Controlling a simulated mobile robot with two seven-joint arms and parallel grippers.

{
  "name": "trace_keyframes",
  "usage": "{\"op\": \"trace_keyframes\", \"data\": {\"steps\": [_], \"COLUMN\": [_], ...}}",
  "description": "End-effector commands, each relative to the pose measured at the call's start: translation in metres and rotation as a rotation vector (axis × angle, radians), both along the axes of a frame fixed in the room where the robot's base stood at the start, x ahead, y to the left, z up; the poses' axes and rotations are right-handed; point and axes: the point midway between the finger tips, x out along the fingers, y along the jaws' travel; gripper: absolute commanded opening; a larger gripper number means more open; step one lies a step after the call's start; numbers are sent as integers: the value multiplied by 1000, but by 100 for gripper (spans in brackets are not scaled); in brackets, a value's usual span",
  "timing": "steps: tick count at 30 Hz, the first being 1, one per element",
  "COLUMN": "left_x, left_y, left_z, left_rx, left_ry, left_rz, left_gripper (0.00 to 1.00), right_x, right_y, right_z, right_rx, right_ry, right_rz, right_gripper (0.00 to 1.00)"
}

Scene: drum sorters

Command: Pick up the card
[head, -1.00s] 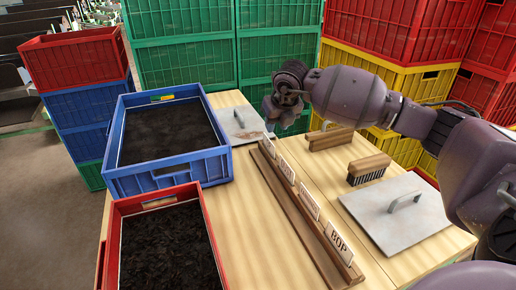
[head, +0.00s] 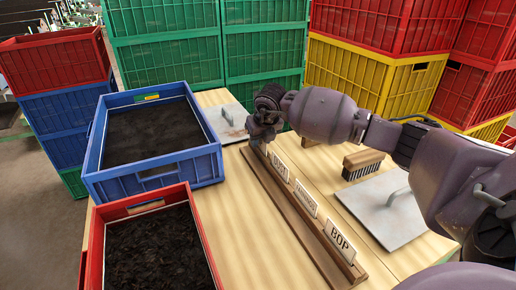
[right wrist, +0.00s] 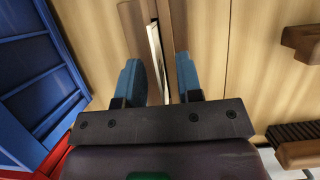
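A wooden card rack (head: 300,222) runs along the table with white cards standing in it. The nearest card reads BOP (head: 339,240), the one behind it appears to read FANNINGS (head: 306,199), and another stands farther back (head: 280,167). My right gripper (head: 262,138) is over the far end of the rack and covers what stands there. In the right wrist view its two blue fingers (right wrist: 158,78) are apart, with a white card (right wrist: 155,52) seen nearly edge-on between them. A gap shows on each side of the card. My left gripper is out of view.
A blue crate (head: 152,178) and a red crate (head: 100,240) of dark leaf stand left of the rack. To the right are a brush (head: 362,164) and a flat metal plate with a handle (head: 378,215). Stacked crates (head: 265,55) close off the back.

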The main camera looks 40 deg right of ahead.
Motion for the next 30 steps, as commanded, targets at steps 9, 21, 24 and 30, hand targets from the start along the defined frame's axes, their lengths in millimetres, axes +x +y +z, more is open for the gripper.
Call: {"op": "trace_keyframes", "data": {"steps": [9, 21, 24, 30], "left_x": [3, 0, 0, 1], "left_y": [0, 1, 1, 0], "left_z": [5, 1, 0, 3], "left_rx": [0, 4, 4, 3], "left_ry": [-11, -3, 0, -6], "left_rz": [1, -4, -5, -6], "left_gripper": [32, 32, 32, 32], "right_x": [2, 2, 2, 3], "right_y": [-1, -1, -1, -1], "right_z": [-2, -2, -2, 11], "right_rx": [-1, -1, -1, -1], "right_ry": [-4, -3, -3, -8], "right_rz": [0, 0, 0, 0], "right_gripper": [27, 0, 0, 0]}}
